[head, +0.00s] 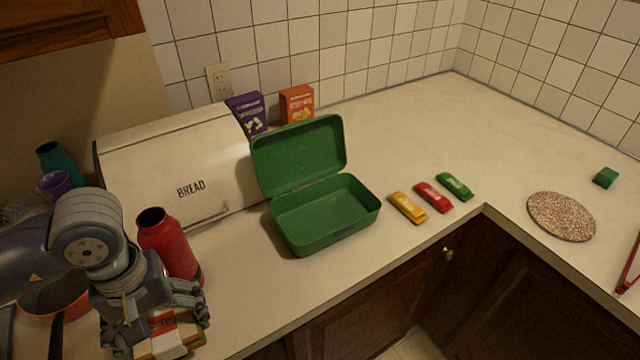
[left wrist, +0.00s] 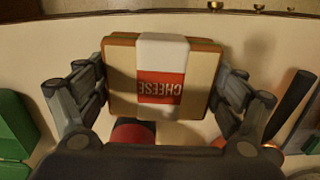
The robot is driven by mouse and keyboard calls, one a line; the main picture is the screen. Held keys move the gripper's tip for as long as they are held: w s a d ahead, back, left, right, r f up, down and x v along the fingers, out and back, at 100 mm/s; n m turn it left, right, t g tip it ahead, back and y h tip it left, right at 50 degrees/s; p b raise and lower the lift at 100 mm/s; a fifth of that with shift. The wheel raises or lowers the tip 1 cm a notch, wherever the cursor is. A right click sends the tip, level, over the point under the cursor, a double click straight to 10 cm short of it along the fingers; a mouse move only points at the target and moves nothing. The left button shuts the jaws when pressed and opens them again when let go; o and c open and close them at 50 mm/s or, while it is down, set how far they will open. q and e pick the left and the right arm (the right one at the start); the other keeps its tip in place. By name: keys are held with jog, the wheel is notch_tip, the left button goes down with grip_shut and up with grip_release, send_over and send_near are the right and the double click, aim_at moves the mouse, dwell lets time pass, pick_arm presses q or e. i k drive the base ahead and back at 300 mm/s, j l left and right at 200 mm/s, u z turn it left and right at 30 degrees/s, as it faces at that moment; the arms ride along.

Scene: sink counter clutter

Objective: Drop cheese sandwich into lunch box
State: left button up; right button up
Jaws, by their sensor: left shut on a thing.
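The cheese sandwich (left wrist: 162,76) is in a wrapper with a red "CHEESE" label, seen in the left wrist view between the two fingers. My left gripper (head: 158,318) is shut on it near the counter's front left in the head view, where the sandwich (head: 170,338) is partly hidden by the fingers. Whether the sandwich touches the counter I cannot tell. The green lunch box (head: 326,214) stands with its lid up at the middle of the counter, to the right of the gripper. Its inside looks empty. My right gripper is not in view.
A red bottle (head: 168,246) stands just behind the left gripper, with a white bread box (head: 165,165) beyond. An orange-rimmed pan (head: 50,300) is at left. Yellow (head: 407,207), red (head: 433,196) and green (head: 454,185) bars lie right of the lunch box.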

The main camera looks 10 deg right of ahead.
aim_at(317, 221)
jog(key=z, duration=0.95)
jog(key=k+j+z, duration=0.1)
jog(key=j+z, duration=0.3)
jog(key=k+j+z, duration=0.1)
jog(key=j+z, duration=0.3)
